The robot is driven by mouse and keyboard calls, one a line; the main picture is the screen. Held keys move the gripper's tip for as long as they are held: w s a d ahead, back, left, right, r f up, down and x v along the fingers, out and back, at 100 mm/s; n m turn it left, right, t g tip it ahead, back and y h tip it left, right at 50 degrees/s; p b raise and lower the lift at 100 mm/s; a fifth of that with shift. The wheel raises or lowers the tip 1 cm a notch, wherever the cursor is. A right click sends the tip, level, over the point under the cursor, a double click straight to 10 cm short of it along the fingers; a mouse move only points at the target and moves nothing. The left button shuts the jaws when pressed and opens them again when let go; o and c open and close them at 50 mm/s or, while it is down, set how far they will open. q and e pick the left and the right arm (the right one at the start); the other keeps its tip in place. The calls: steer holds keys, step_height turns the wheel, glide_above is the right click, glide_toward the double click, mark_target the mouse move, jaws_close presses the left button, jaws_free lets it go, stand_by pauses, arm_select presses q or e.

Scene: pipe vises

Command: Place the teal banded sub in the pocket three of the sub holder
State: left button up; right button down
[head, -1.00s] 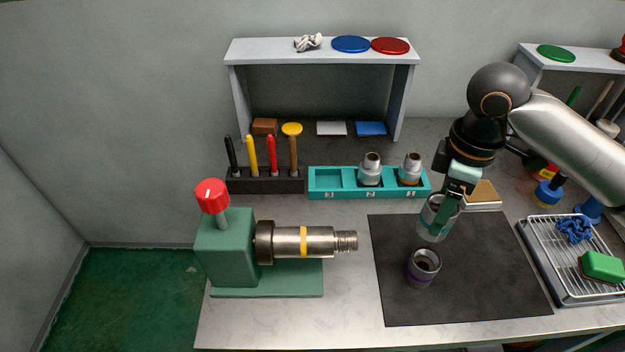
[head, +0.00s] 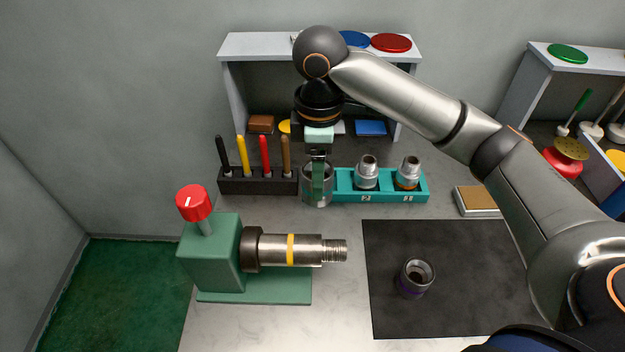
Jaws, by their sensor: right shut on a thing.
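The teal banded sub (head: 325,187) is a grey metal cylinder, upright in my right gripper (head: 318,178). The gripper is shut on it, and its green finger crosses the front of the sub. The sub is at the left end of the teal sub holder (head: 385,197) and hides the leftmost pocket and its label. I cannot tell whether the sub is above the pocket or partly in it. The pockets marked 2 and 1 each hold a metal sub, the middle one (head: 367,173) and the right one (head: 408,172). My left gripper is not in view.
A rack of upright tools (head: 257,182) stands close to the holder's left end. A green vise (head: 210,255) holds a yellow-banded pipe (head: 290,250) in front. A purple-banded sub (head: 415,277) stands on the dark mat (head: 470,260). A shelf (head: 245,47) stands behind.

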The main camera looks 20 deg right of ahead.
steer(key=w+d+f, duration=0.2)
steer(key=w+f, duration=0.1)
steer(key=w, duration=0.1)
steer(key=w+d+f, duration=0.5)
steer(key=w+f, duration=0.1)
steer(key=w, duration=0.1)
steer(key=shift+w+d+f, duration=0.15)
steer(key=shift+w+f, duration=0.15)
steer(key=shift+f, duration=1.6)
steer(key=shift+f, duration=0.15)
steer(key=shift+c, duration=0.2)
jaws_free()
step_height(320, 180, up, 12)
